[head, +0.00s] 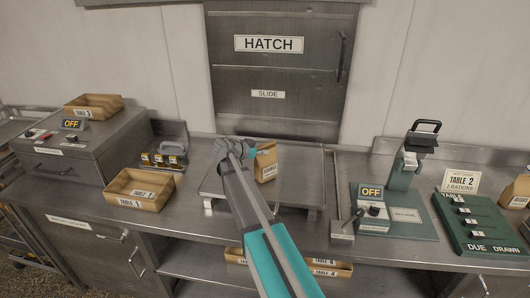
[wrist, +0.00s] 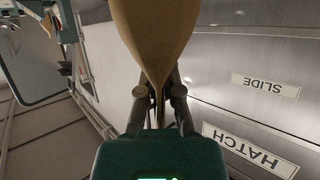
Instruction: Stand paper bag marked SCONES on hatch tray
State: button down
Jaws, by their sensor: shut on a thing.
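A tan paper bag (head: 267,165) with a pale label shows just right of my arm's end in the head view. The lettering is too small to read. The bag is upright or nearly so, over the metal hatch tray (head: 306,178) below the hatch. I cannot tell whether its base touches the tray. In the wrist view the bag (wrist: 158,35) tapers to a narrow neck between my gripper's fingers (wrist: 160,92). My gripper is shut on that neck. My arm hides part of the bag and tray in the head view.
The closed hatch (head: 275,75) stands behind the tray. A box marked TABLE 1 (head: 138,190) is left of the tray. A grey-green device with an OFF display (head: 395,215) and a green DUE/DRAWN board (head: 485,225) are right. The tray's right side is clear.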

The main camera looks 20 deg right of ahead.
jog(key=shift+f, duration=0.15)
jog(key=c, duration=0.8)
grip_release()
jog(key=shift+r, duration=0.2)
jog(key=shift+a+r, duration=0.15)
jog(key=shift+a, duration=0.05)
jog(key=p+v, duration=0.4)
jog(key=v, duration=0.7)
jog(key=shift+a, duration=0.25)
jog(key=shift+s, duration=0.15)
